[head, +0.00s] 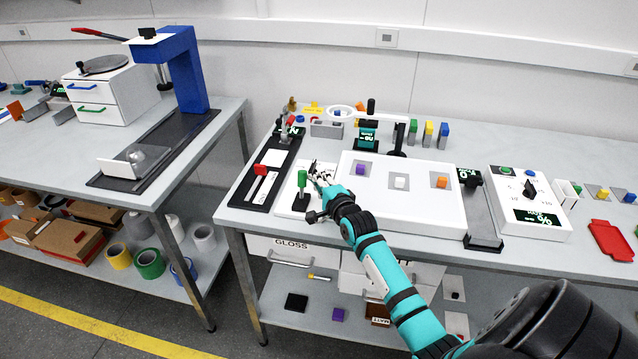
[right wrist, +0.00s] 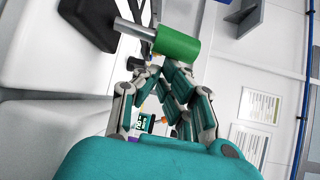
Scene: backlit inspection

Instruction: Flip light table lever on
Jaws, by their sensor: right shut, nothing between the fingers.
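The lever has a green handle (head: 302,179) and stands upright on a white base plate (head: 292,206) left of the light table. The light table (head: 365,212) is a white slab with a purple, a white and an orange piece on it. My right gripper (head: 319,176) is shut and empty, just right of the green handle. In the right wrist view the green handle (right wrist: 179,47) sits on a grey rod from a black base, in front of my fingers (right wrist: 158,78). Whether they touch it is unclear. My left gripper is not in view.
A red-handled slider (head: 262,170) on a black plate lies to the left. Behind the light table are a ring magnifier (head: 342,111) and several coloured blocks. A grey-black gauge strip (head: 480,215) and a white control box (head: 530,205) stand to the right.

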